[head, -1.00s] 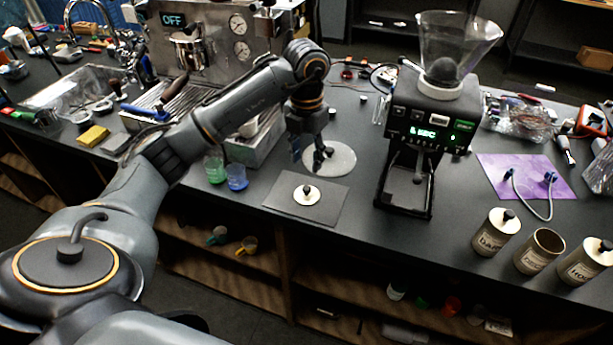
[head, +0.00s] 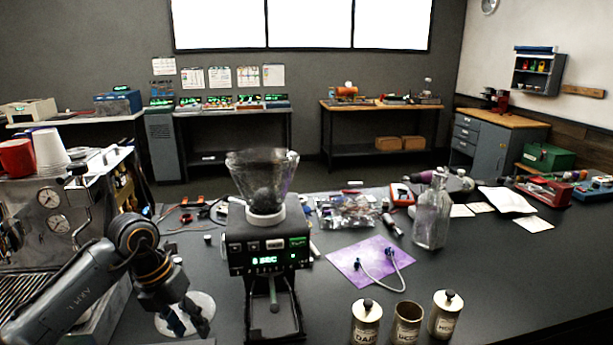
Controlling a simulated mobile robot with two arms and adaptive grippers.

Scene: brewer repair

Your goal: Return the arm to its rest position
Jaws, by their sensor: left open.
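My left arm comes in from the lower left, in front of the espresso machine (head: 55,225). My left gripper (head: 190,324) points down over a pale round disc (head: 203,305) on the dark counter. Its fingers are apart with nothing seen between them. Whether the fingertips touch the disc I cannot tell. A coffee grinder (head: 262,255) with a clear hopper and a lit green display stands just right of the gripper. My right gripper is out of view.
A purple mat (head: 345,262) with a looped cable lies right of the grinder. Labelled canisters (head: 366,325) stand at the front, and a glass bottle (head: 432,215) behind them. Cups (head: 50,150) sit on the espresso machine. The counter's right part (head: 500,275) is clear.

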